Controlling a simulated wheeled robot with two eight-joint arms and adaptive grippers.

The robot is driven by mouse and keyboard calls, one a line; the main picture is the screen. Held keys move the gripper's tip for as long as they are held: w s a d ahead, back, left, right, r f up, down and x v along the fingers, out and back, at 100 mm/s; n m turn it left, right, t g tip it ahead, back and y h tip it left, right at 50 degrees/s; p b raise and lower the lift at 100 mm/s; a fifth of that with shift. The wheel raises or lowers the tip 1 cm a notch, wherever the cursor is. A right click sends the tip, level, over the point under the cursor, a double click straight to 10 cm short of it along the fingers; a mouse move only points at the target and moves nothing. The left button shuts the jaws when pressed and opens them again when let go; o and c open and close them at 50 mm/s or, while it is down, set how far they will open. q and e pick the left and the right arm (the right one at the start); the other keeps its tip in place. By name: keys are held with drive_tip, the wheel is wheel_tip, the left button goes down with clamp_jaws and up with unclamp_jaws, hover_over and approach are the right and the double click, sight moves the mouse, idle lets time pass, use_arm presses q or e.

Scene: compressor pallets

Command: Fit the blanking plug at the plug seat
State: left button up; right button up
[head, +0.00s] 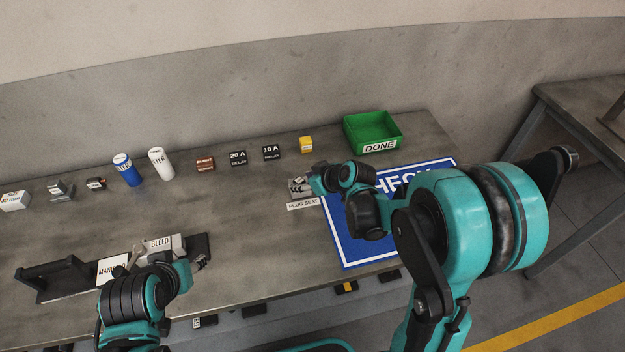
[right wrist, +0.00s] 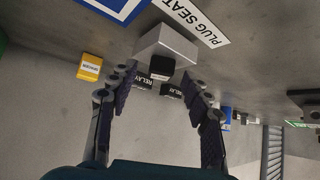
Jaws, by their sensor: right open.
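The plug seat is a light grey block (right wrist: 168,43) beside the "PLUG SEAT" label (right wrist: 203,22) in the right wrist view. A small black piece (right wrist: 161,68), which may be the blanking plug, shows at the block's near face. I cannot tell how deep it sits. My right gripper (right wrist: 160,78) is open, its fingertips on either side of the black piece with gaps showing. In the head view my right gripper (head: 301,185) is just above the label (head: 303,204) and hides much of the seat. My left gripper (head: 199,263) is by the "BLEED" block; its jaws are unclear.
Black relays (head: 271,152), a yellow box (head: 306,145) and blue and white cylinders stand along the back. The table's middle is clear.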

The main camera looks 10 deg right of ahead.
drive_tip(key=v, duration=1.1)
drive_tip(key=shift+s, duration=0.15)
